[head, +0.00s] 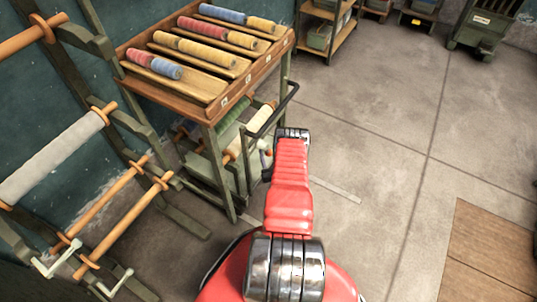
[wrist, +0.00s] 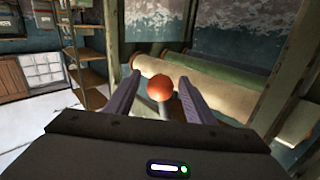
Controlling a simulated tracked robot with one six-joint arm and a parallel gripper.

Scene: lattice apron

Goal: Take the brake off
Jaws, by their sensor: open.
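A lever with an orange-red ball knob (wrist: 159,89) stands between the two fingers of my gripper (wrist: 158,78) in the wrist view. The fingers are open, one on each side of the knob, and I cannot tell if either touches it. Part of the lever's grey stem shows below the knob; its lower end is hidden. In the head view a small orange spot, apparently the knob (head: 268,152), shows just left of my red arm, on a green cart (head: 247,172) with a dark push handle (head: 273,112). My gripper is hidden there.
Cream and green rolls (wrist: 205,85) lie behind the knob. A wooden rack (head: 207,117) with coloured rolls stands over the cart. A frame with rollers (head: 108,215) is at the left. The concrete floor (head: 390,130) to the right is clear, with brown boards (head: 490,255) on it.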

